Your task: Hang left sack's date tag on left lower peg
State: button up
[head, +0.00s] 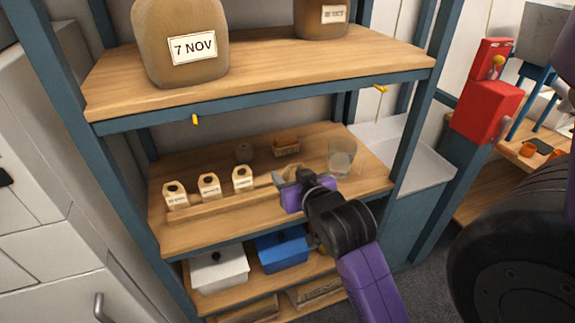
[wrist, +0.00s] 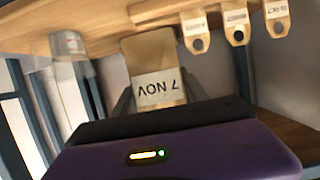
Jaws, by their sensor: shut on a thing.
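The left sack (head: 182,40), labelled 7 NOV, stands on the upper shelf in the head view. The left yellow peg (head: 195,120) sticks out from the front edge under it. My gripper (head: 290,177) is over the middle shelf, right of the tag row and below the peg's height. In the wrist view it is shut on a tan date tag (wrist: 158,62), whose label reads 7 NOV upside down. In the head view the held tag is mostly hidden by the gripper.
Several other tags stand in a wooden rack (head: 222,208) on the middle shelf, left of my gripper. A clear cup (head: 342,157) stands to the right. A second yellow peg (head: 380,89) is at the right, under another sack (head: 320,18). Blue uprights frame the shelves.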

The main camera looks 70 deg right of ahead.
jog(key=s+a+p, duration=0.5)
jog(key=s+a, duration=0.1)
jog(key=a, duration=0.1)
jog(key=shift+p, duration=0.3)
dwell(0.4)
jog(key=shift+w, duration=0.15)
dwell(1.0)
